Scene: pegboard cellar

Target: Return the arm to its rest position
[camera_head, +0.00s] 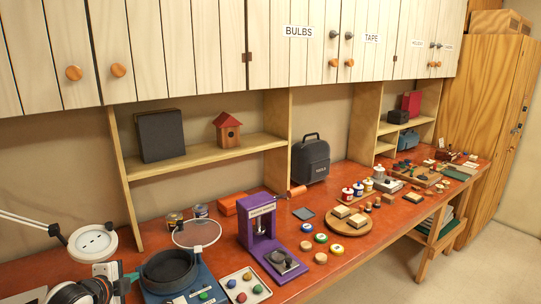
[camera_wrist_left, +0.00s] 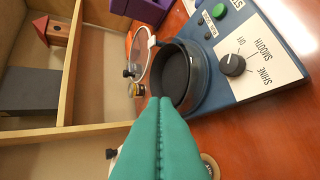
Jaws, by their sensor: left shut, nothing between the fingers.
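My left gripper (camera_head: 129,277) is at the bottom left of the head view, with my arm coming in from the lower left. Its teal fingers are pressed together with nothing between them; in the wrist view the closed fingers (camera_wrist_left: 160,110) fill the lower middle. The fingers are beside the left side of a blue machine (camera_head: 203,286) with a dark round bowl (camera_head: 168,268). In the wrist view the bowl (camera_wrist_left: 178,75) is just beyond the fingertips; whether they touch it I cannot tell. My right gripper is out of view.
A white ring lamp (camera_head: 93,243) stands left of my gripper. The machine's clear lid (camera_head: 197,233) is raised. A purple press (camera_head: 262,232) and a tray of coloured buttons (camera_head: 242,286) are to the right. Shelves (camera_head: 205,156) and cabinets (camera_head: 190,45) are behind and above.

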